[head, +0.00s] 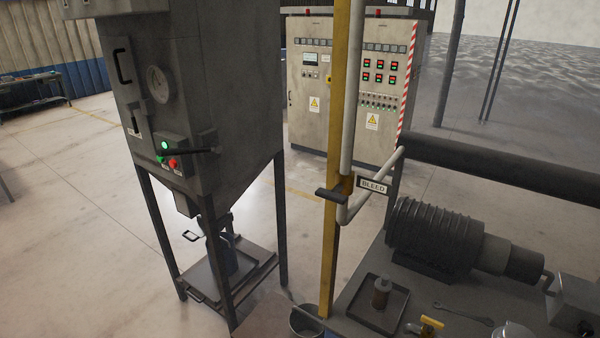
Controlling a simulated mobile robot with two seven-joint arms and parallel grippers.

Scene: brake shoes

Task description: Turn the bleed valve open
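The bleed valve (333,194) has a dark bar-like handle. It sits on a pale pipe (368,204) beside a yellow post (333,240), right of the middle of the head view. The handle sticks out to the left across the post, roughly level. A small sign reading BLEED (373,185) is just right of the valve. Neither of my grippers shows in the head view, so nothing is seen touching the handle.
A grey hopper machine (200,80) on legs stands at left. A bench (345,316) at lower right carries a ribbed motor (430,235), a tray (398,300), a wrench (462,313) and a yellow-handled item (431,323). A bucket (305,322) is by the post. Control cabinets (340,130) stand behind.

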